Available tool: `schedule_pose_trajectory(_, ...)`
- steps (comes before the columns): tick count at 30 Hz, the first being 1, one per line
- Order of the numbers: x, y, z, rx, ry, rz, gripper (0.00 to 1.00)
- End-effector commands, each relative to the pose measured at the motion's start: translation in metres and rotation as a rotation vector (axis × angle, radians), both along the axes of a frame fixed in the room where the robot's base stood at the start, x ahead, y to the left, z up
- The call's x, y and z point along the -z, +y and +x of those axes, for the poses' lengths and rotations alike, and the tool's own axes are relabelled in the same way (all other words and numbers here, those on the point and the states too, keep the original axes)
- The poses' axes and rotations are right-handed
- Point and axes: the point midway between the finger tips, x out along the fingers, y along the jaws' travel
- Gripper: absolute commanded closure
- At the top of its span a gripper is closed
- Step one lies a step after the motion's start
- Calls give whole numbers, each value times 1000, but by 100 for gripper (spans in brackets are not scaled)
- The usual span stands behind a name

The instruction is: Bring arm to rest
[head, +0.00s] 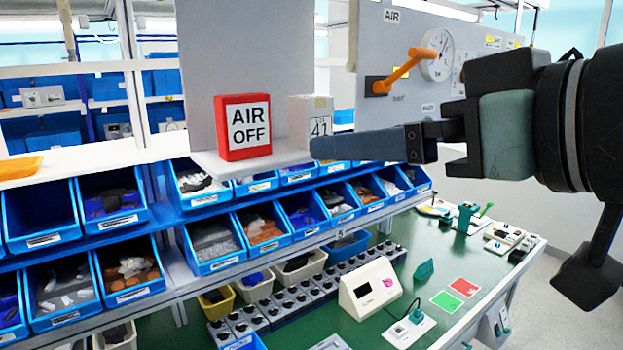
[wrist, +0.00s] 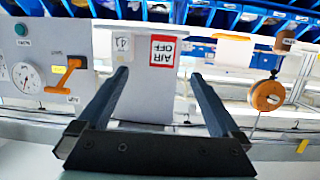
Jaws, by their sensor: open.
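My gripper (head: 314,148) reaches in from the right in the head view, its dark fingers pointing left. In the wrist view, which is upside down, the two fingers of my gripper (wrist: 160,78) stand wide apart with nothing between them. The orange rotary handle (head: 402,70) is on the grey panel behind my gripper, slanting up to the right. The handle also shows in the wrist view (wrist: 68,76), left of the fingers and clear of them.
A red AIR OFF sign (head: 243,127) and a white box marked 41 (head: 317,118) stand on a shelf near the fingertips. A round gauge (head: 437,54) is beside the handle. Blue bins (head: 213,245) and a green bench (head: 365,333) lie below.

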Motion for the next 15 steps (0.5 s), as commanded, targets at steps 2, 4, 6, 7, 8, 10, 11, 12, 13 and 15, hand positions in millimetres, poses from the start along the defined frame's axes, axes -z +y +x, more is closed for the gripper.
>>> schedule_pose_trajectory(2, 14, 8, 13, 46, -44, 44, 0)
schedule_pose_trajectory(4, 18, 13, 23, 93, -96, 82, 0)
schedule_pose_trajectory(6, 21, 17, 32, 143, -153, 119, 0)
schedule_pose_trajectory(7, 22, 19, 35, 165, -180, 134, 0)
schedule_pose_trajectory(8, 24, 21, 37, 188, -209, 149, 0)
schedule_pose_trajectory(10, 28, 25, 41, 245, -288, 184, 0)
schedule_pose_trajectory(11, 30, 27, 42, 269, -326, 199, 0)
schedule_pose_trajectory(12, 32, 30, 41, 306, -385, 218, 0)
schedule_pose_trajectory(13, 34, 32, 39, 332, -433, 232, 0)
schedule_pose_trajectory(15, 36, 37, 28, 392, -556, 262, 0)
